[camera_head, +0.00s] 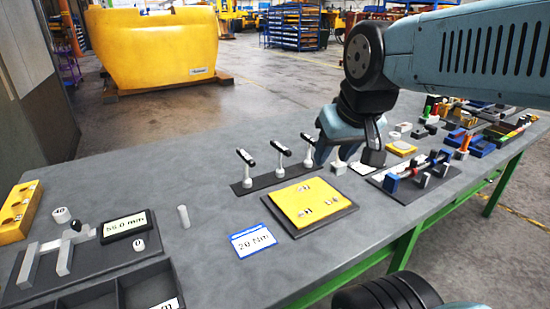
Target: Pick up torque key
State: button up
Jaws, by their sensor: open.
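Three T-handled keys with black grips and pale shafts stand upright in a row on a dark strip: the left key (247,168), the middle key (281,158) and the right key (307,152). Which one is the torque key I cannot tell. A blue-edged card (253,241) in front reads about "2.0 Nm"; its decimal point is unclear. My gripper (347,161) is open, pointing down just right of the right key. Its near-left finger comes close to that key; contact cannot be judged. A small pale piece (338,168) shows below and between the fingers.
A yellow plate (310,203) on a dark base lies in front of the strip. A gauge tray with a "55.0 mm" display (124,226) is at left. Blue-and-red fixtures (420,172) and several small parts crowd the right. Bare table (180,170) lies left of the keys.

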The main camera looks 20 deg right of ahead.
aim_at(280, 173)
jog(key=u, duration=1.25)
jog(key=k, duration=0.95)
jog(key=z, duration=1.25)
jog(key=i, duration=1)
jog(key=z, duration=0.05)
